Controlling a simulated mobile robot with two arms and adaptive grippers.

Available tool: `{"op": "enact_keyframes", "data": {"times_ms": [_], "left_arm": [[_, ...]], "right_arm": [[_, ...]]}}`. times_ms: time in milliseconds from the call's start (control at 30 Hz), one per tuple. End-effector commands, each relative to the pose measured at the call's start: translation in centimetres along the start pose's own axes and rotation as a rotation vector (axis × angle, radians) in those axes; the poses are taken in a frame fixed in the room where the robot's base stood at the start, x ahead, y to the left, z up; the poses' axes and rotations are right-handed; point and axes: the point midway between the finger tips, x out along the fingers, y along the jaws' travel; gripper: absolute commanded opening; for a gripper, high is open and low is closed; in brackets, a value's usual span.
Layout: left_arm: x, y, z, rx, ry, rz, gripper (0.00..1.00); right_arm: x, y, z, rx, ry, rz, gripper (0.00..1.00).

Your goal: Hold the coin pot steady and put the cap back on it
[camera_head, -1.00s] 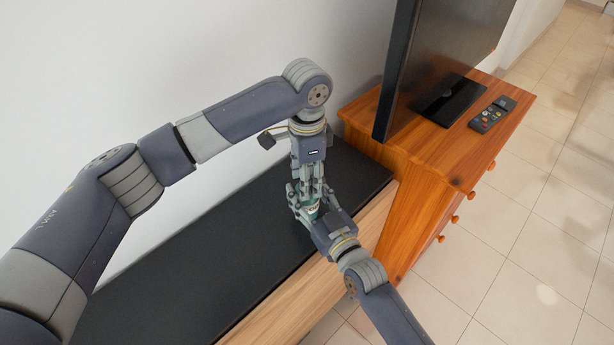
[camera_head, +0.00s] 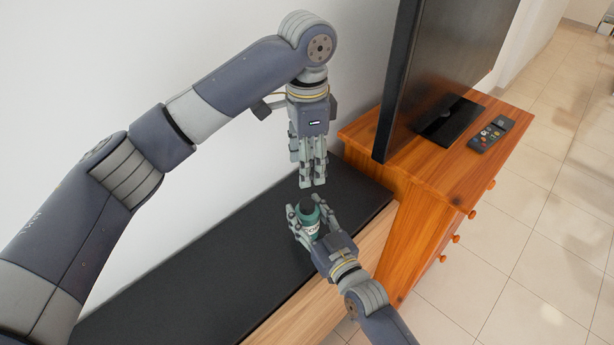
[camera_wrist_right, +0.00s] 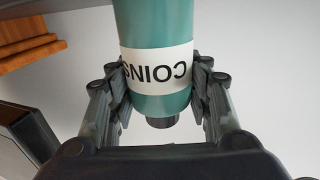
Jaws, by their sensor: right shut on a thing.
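The coin pot (camera_head: 310,222) is a teal cylinder with a white label, standing upright above the black bench top. In the right wrist view the pot (camera_wrist_right: 155,22) shows upside down, with the label reading COINS. My right gripper (camera_head: 305,228) is shut around the pot's sides, one finger on each side.
The black bench top (camera_head: 190,280) is clear to the left. A wooden cabinet (camera_head: 400,165) stands at the right with a television (camera_head: 440,70) and a remote control (camera_head: 492,133) on it. A white wall rises behind.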

Motion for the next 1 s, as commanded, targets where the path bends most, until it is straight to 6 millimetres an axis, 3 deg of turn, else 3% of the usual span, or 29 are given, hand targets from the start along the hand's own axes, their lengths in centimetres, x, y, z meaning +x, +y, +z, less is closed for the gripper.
{"op": "enact_keyframes", "data": {"times_ms": [367, 400, 500, 867, 1000], "left_arm": [[-0.9, 0.0, 0.0, 0.000, 0.001, 0.001, 0.50], [-0.9, 0.0, 0.0, 0.000, 0.000, 0.001, 0.50], [-0.9, 0.0, 0.0, 0.000, 0.000, 0.001, 0.50], [-0.8, 0.0, 0.0, 0.000, 0.000, 0.001, 0.50], [-0.8, 0.0, 0.0, 0.000, 0.000, 0.001, 0.50]], "right_arm": [[0.0, 0.0, 0.0, 0.000, 0.001, 0.000, 0.00], [0.0, 0.0, 0.0, 0.000, 0.001, 0.000, 0.48], [0.0, 0.0, 0.0, 0.000, 0.001, 0.000, 0.69], [-0.1, 0.0, 0.0, 0.000, 0.000, 0.000, 0.69], [-1.2, 0.0, 0.1, 0.000, 0.000, 0.001, 0.69]]}}
